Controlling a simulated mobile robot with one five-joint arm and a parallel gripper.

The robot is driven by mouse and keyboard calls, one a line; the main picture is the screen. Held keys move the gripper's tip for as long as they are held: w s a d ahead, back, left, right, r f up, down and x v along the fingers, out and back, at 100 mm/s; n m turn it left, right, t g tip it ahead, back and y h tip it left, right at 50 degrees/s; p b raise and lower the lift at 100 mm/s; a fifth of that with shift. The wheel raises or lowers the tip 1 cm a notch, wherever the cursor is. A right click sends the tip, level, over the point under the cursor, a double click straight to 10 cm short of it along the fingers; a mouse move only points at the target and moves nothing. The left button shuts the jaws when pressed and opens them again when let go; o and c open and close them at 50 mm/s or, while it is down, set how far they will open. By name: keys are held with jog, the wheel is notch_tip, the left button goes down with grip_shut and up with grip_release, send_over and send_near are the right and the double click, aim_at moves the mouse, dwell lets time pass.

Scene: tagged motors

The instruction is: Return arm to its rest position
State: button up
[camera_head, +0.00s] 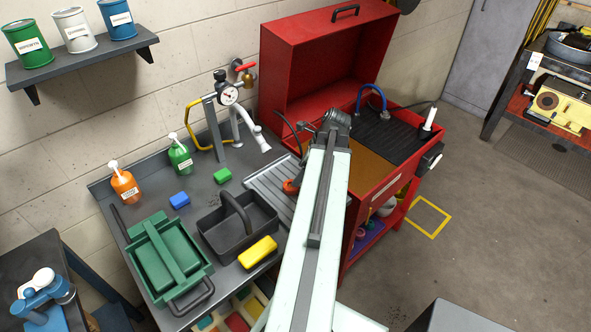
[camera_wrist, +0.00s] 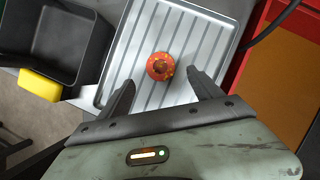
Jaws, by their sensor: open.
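My arm, pale green, reaches up the middle of the head view over the workbench; my gripper is mostly hidden behind it there. In the wrist view my gripper (camera_wrist: 162,79) is open, its two dark fingers apart with nothing held between them. A round orange-red part (camera_wrist: 160,66) lies on the ribbed metal tray (camera_wrist: 205,35), just beyond and between the fingertips. In the head view the orange part (camera_head: 291,186) shows at the left edge of my arm. I cannot tell its height gap to the fingers.
A red chest (camera_head: 300,75) with raised lid stands behind and right.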

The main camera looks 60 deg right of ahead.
jog(key=p+v, duration=0.2)
jog(key=v, duration=0.2)
jog(key=shift+s+d+r, duration=0.1)
jog(key=shift+r, duration=0.15)
